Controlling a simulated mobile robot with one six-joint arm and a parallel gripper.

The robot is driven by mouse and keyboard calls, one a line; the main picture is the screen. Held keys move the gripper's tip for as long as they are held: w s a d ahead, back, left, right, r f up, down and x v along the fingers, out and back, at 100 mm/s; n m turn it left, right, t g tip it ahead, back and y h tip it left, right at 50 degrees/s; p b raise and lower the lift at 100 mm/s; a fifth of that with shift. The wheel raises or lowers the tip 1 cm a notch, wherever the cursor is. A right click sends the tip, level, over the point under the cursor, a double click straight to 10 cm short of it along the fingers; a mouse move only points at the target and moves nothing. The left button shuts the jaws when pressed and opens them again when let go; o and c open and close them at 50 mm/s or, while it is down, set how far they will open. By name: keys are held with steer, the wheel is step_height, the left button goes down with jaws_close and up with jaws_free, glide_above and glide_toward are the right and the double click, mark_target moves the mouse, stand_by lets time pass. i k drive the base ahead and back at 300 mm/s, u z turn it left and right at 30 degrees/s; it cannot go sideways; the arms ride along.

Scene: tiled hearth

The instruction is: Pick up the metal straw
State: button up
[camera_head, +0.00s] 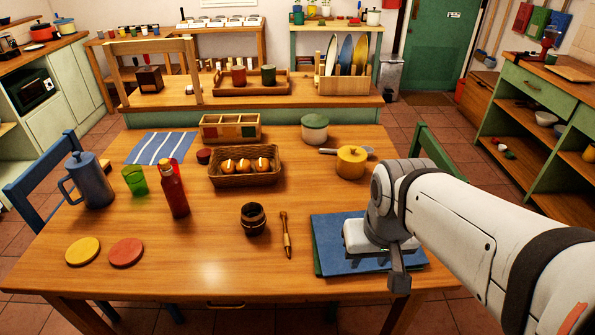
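I cannot make out a metal straw for certain on the wooden table (225,275). A slim brown, brass-like stick (286,236) lies on the table right of a small dark barrel-shaped cup (253,218); I cannot tell what it is. My gripper (398,274) hangs at the right over a blue board or book (335,262), apart from the stick. A dark grey finger shows, pointing down; whether the gripper is open or shut is unclear. My arm hides part of the table's right side.
A blue jug (90,182), green glass (135,181), red bottle (173,190) and two round coasters (126,252) stand left. A wicker basket (245,178), yellow pot (351,163) and lidded pot (314,129) sit behind. The front middle of the table is clear.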

mark_target(285, 237)
steer(key=z, duration=2.5)
steer(key=k, duration=2.15)
steer(key=u, duration=1.7)
steer(key=i, duration=1)
steer(key=u, duration=0.05)
